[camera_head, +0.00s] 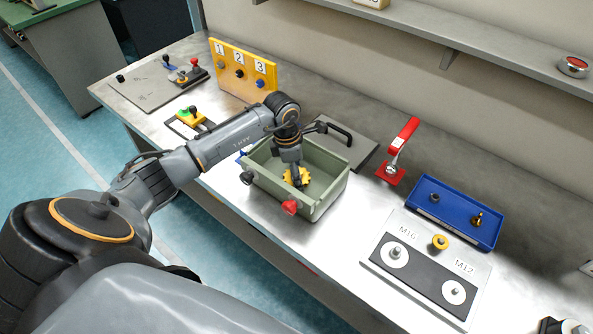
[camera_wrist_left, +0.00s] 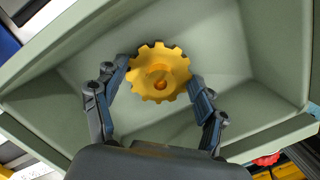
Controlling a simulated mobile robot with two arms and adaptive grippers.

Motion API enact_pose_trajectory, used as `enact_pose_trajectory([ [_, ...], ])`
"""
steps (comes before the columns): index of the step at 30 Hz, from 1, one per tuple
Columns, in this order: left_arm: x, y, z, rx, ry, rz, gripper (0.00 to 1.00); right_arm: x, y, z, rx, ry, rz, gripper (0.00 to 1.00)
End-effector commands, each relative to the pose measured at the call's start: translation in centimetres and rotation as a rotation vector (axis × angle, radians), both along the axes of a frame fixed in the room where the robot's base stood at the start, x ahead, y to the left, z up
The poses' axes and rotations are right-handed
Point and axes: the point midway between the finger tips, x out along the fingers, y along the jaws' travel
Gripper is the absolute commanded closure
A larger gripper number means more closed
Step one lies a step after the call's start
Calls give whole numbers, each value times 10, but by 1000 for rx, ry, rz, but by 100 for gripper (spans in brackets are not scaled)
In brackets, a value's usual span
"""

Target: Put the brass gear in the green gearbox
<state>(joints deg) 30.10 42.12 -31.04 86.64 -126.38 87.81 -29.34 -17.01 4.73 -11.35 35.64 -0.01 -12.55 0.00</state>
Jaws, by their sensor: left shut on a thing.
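The brass gear (camera_wrist_left: 158,68) is a yellow toothed disc with a small hub hole. My left gripper (camera_wrist_left: 160,85) is shut on it, one finger on each side of its rim. In the head view the gear (camera_head: 297,178) shows below my left gripper (camera_head: 292,172), within the walls of the green gearbox (camera_head: 328,200). The gearbox is an open, pale green box, and its floor and walls (camera_wrist_left: 250,40) surround the gear in the wrist view. I cannot tell whether the gear touches the floor. My right gripper is not clearly visible.
A grey lid (camera_head: 345,147) with a black handle lies behind the gearbox. A red lever (camera_head: 402,145) stands to its right. A blue tray (camera_head: 455,210) and a plate with M16 and M12 posts (camera_head: 425,275) are farther right. A yellow numbered panel (camera_head: 243,70) stands at the back left.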

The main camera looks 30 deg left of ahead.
Motion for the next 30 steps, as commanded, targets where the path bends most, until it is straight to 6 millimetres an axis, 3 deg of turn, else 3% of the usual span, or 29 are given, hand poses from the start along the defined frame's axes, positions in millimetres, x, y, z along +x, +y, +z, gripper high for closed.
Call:
enact_pose_trajectory([
  [1, 0, 0, -1, 0, 0, 0, 23, -1, 0, -1, 0, 1, 0, 60],
  [3, 0, 0, 0, 0, 0, 0, 9, -1, 0, -1, 0, 2, 0, 60],
  [4, 0, 0, 0, 0, 0, 0, 6, -1, 0, -1, 0, 2, 0, 60],
  [18, 1, 1, 8, 1, -3, 0, 6, -5, 0, -1, -1, 7, 1, 60],
  [30, -7, 11, 87, 2, -6, 1, 6, -5, 5, -26, 5, 8, 2, 60],
])
